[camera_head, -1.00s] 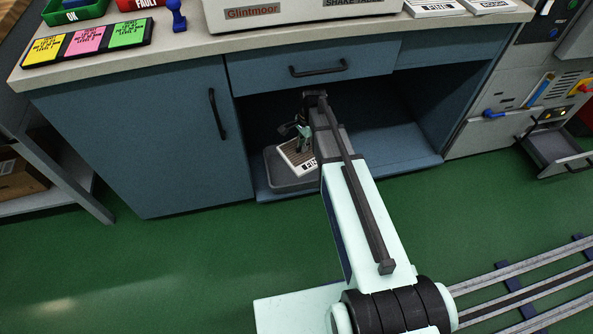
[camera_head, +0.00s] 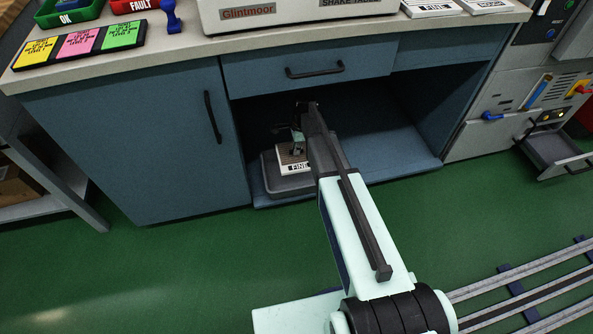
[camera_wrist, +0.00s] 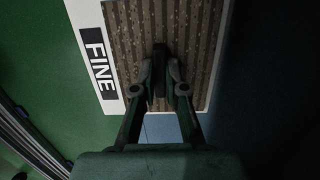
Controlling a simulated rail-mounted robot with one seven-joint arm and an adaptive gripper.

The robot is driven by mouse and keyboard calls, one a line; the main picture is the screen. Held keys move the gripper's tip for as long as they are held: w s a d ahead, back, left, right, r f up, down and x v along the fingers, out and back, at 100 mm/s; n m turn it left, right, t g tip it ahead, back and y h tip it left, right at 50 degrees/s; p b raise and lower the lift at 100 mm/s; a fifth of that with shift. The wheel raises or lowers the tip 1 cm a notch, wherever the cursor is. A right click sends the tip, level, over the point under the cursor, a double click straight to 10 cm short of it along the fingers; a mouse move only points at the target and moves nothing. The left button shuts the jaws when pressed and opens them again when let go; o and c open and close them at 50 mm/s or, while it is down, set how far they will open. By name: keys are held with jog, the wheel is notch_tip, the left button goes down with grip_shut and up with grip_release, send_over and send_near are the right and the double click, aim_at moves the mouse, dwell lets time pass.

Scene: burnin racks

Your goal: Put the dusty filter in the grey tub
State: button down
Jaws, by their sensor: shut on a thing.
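The dusty filter (camera_head: 284,167) has a white frame, brown speckled pleats and a "FINE" label; it fills much of the wrist view (camera_wrist: 122,40). My gripper (camera_wrist: 160,75) is shut on a dark grip piece at the middle of the filter's face. In the head view my gripper (camera_head: 298,148) is inside the open cabinet bay, partly hidden by my arm. The grey tub (camera_head: 284,187) stands on the bay floor at the left. The filter is over the tub; I cannot tell whether it touches the tub's bottom. The tub's right part is hidden.
The bay sits under a drawer (camera_head: 310,72) and beside a closed blue door (camera_head: 145,145). The bay floor (camera_head: 400,150) right of my arm is clear. The worktop above holds a shake table (camera_head: 300,12). An open metal drawer (camera_head: 560,155) juts out at right.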

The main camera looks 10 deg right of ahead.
notch_tip(320, 180, down, 12)
jog(key=b, duration=0.4)
jog(key=shift+f, duration=0.15)
jog(key=c, duration=1.2)
grip_release()
jog(key=r+p, duration=0.1)
jog(key=r, duration=0.3)
jog(key=d+r+p, duration=0.1)
jog(key=r+p, duration=0.1)
jog(key=r, duration=0.2)
jog(key=r+p, duration=0.2)
jog(key=r, duration=0.2)
jog(key=shift+d, duration=0.25)
